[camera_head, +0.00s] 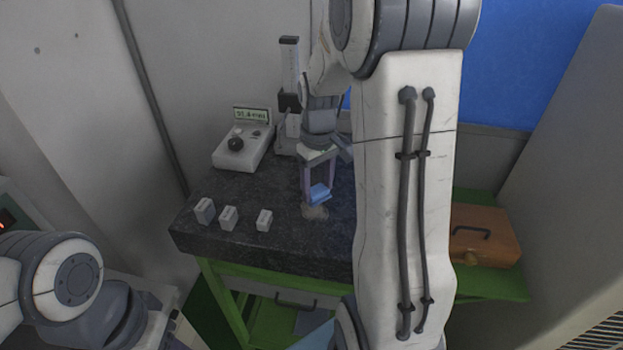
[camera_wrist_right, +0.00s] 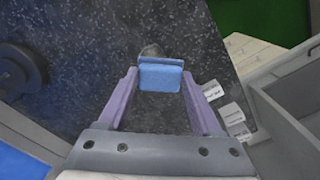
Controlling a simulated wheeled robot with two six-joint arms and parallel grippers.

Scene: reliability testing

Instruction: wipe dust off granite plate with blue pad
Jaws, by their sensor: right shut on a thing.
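The dark speckled granite plate (camera_head: 275,188) lies on a green stand. My right gripper (camera_head: 318,192) points down over its front middle and is shut on the blue pad (camera_head: 320,194). In the right wrist view the blue pad (camera_wrist_right: 160,76) sits between the two purple fingers. A light grey-brown dust patch (camera_head: 315,212) lies on the granite just in front of and under the pad. Whether the pad touches the granite I cannot tell. My left arm shows at the lower left; its fingertips are not clearly seen.
Several small white blocks (camera_head: 229,218) stand on the plate's left front. A white device with a black knob (camera_head: 242,150) and a height gauge (camera_head: 290,90) stand at the back. An orange-brown case (camera_head: 484,236) is at the right. My right arm hides the plate's right part.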

